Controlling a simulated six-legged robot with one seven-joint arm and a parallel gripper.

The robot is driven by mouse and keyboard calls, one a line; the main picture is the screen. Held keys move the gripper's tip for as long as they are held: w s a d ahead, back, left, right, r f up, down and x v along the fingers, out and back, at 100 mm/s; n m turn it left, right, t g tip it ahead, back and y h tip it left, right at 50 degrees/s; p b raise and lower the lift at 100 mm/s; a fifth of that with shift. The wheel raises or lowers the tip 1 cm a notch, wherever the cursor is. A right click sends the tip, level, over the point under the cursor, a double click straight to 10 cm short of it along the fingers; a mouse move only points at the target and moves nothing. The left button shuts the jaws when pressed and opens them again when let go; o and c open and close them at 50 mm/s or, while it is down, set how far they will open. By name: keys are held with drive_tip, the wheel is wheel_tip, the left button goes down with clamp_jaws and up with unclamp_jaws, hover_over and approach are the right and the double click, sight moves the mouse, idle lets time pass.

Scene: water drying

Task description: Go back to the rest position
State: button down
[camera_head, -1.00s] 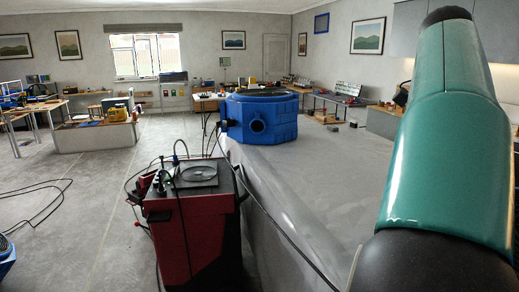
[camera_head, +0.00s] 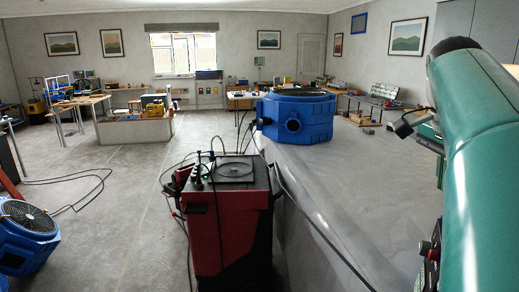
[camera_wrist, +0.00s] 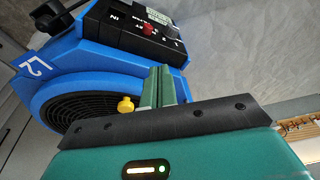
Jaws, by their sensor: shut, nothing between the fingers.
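My gripper (camera_wrist: 158,88) shows in the wrist view as two green fingers close together, shut and empty. Behind them is a blue fan unit (camera_wrist: 88,52) marked "L2", with a round dark grille and a black control panel (camera_wrist: 135,22) with a red knob. A yellow knob (camera_wrist: 126,104) shows just left of the fingers. I cannot tell whether the fingers touch the unit. In the head view my green arm fills the right side, and I cannot make out the gripper's fingers there.
A red and black machine (camera_head: 230,225) with hoses stands ahead, beside a blue tub-like unit (camera_head: 296,115) on a grey surface. Another blue fan (camera_head: 27,235) is on the floor at left. Cables cross the floor. Open floor (camera_head: 120,215) lies left of the machine.

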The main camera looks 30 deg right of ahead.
drive_tip(key=w+a+f+n+t, duration=0.1)
drive_tip(key=a+f+n, duration=0.4)
drive_tip(key=a, duration=0.5)
drive_tip(key=w+a+f+n+t+y, duration=0.1)
drive_tip(key=w+a+f+n, duration=0.3)
drive_tip(key=a, duration=0.5)
drive_tip(key=w+a+f+n+t+y, duration=0.1)
drive_tip(key=w+a+f+n+t, duration=0.2)
drive_tip(key=a+f+n, duration=0.5)
drive_tip(key=a, duration=0.2)
drive_tip(key=shift+a+f, duration=0.2)
drive_tip(key=shift+a, duration=0.1)
drive_tip(key=c, duration=1.9)
unclamp_jaws()
drive_tip(key=s+a+f+n+t, duration=0.1)
drive_tip(key=s+a+f+n, duration=0.1)
drive_tip(key=a+f+n, duration=0.2)
drive_tip(key=shift+a+f+y, duration=0.4)
drive_tip(key=shift+a+f, duration=0.25)
drive_tip(key=shift+a, duration=0.3)
drive_tip(key=o, duration=0.3)
drive_tip(key=shift+s+a+f, duration=0.1)
drive_tip(key=shift+a+f, duration=0.05)
drive_tip(key=shift+f, duration=0.05)
drive_tip(key=shift+o, duration=1)
drive_tip(key=shift+r, duration=0.15)
